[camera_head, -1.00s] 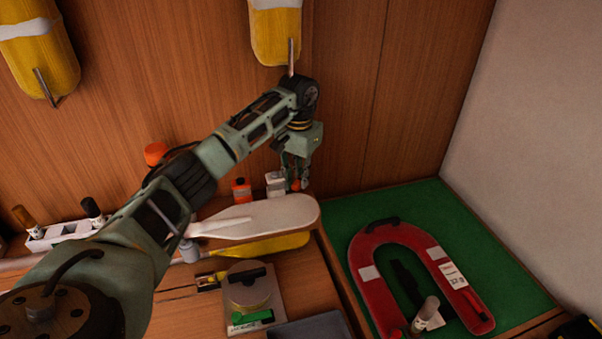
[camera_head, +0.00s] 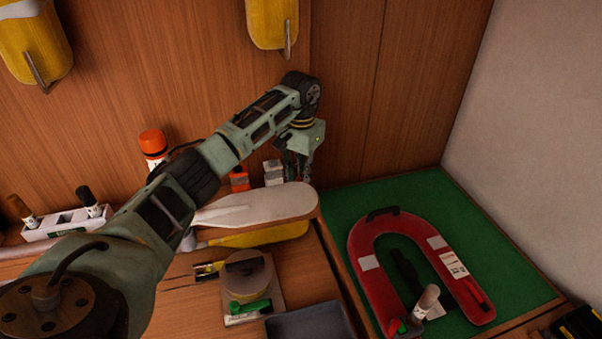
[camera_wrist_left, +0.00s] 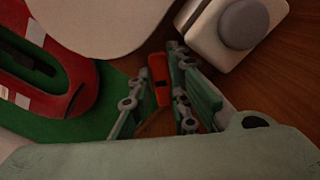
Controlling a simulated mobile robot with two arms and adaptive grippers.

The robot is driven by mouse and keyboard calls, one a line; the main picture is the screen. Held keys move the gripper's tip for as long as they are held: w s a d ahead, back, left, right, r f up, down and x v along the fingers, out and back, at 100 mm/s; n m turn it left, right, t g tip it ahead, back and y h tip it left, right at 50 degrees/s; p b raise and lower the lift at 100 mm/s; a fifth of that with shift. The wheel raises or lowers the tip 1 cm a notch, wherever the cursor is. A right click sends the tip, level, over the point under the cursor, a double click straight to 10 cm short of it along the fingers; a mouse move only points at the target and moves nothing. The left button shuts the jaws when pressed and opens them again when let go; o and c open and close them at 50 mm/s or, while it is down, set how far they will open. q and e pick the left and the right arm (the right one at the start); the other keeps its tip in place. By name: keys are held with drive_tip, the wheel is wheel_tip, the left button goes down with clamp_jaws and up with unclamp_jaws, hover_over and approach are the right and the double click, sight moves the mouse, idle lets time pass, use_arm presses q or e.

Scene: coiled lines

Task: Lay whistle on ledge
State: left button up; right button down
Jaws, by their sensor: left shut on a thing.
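My left gripper (camera_head: 303,172) is at the back wall, just behind the broad end of the white paddle, pointing down. It is shut on the orange-red whistle (camera_wrist_left: 160,82), which shows between its fingers in the left wrist view. In the head view the whistle is hidden by the fingers and paddle. The wrist view shows a strip of wood below the whistle; I cannot tell whether they touch. I cannot single out the ledge with certainty; a narrow wooden strip runs along the wall behind the paddle. My right gripper is not in view.
The white paddle (camera_head: 262,206) lies close in front of the gripper, above a yellow one (camera_head: 265,236). A white block (camera_head: 273,172) and an orange item (camera_head: 239,180) stand left of it. A red horseshoe buoy (camera_head: 364,240) lies on green matting (camera_head: 345,203) at right.

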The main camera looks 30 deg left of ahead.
use_arm(q)
drive_tip(key=shift+f+b, duration=0.3)
drive_tip(key=shift+f, duration=0.2)
drive_tip(key=o, duration=0.9)
drive_tip(key=shift+r, duration=0.15)
